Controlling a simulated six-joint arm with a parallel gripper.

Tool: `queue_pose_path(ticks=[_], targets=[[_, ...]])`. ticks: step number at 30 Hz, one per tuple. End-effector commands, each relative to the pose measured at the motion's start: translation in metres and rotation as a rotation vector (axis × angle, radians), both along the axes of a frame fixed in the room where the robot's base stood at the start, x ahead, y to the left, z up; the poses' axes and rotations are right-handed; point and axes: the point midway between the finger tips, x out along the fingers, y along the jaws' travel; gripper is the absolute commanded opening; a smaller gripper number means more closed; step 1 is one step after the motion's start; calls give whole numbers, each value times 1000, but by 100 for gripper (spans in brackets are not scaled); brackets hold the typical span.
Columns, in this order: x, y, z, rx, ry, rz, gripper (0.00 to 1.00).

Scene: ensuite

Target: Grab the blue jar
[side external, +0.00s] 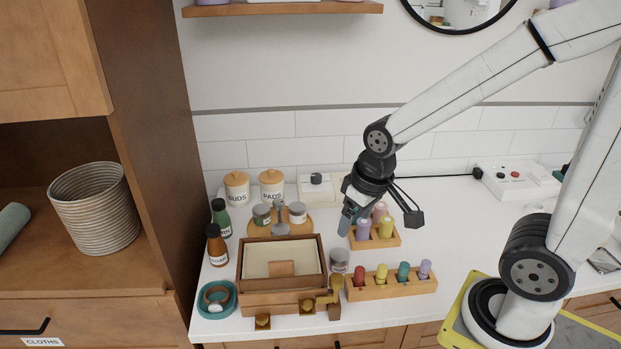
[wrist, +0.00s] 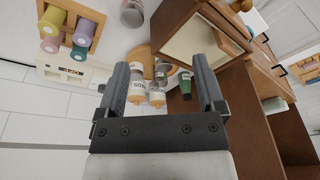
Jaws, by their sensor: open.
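My gripper (side external: 382,214) is open and empty, above the back wooden rack in the side external view. Its two fingers (wrist: 161,72) stand wide apart in the wrist view. No jar shows clearly as blue. Small grey-lidded jars stand on a round wooden board, left of my gripper: a greenish one (side external: 262,215) and a pale one (side external: 297,213). Another grey-lidded jar (side external: 339,260) stands by the front rack. In the wrist view, jars with pale labels (wrist: 138,90) appear between the fingers, well beyond them. Any blue on them is too small to tell.
A wooden box (side external: 247,284) stands in front of the board. Green (side external: 221,217) and brown (side external: 216,245) bottles stand left. The front rack (side external: 405,289) holds several coloured bottles. Canisters (side external: 236,189) stand behind. A cabinet (side external: 150,140) bounds the left side.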

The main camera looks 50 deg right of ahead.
Motion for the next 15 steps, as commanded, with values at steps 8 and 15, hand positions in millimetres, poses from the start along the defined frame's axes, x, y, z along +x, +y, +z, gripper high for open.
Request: queue_pose_path(ticks=[8,15], targets=[[9,-1,-4,100,70,-186,87],[24,0,-8,237,164,-425,87]])
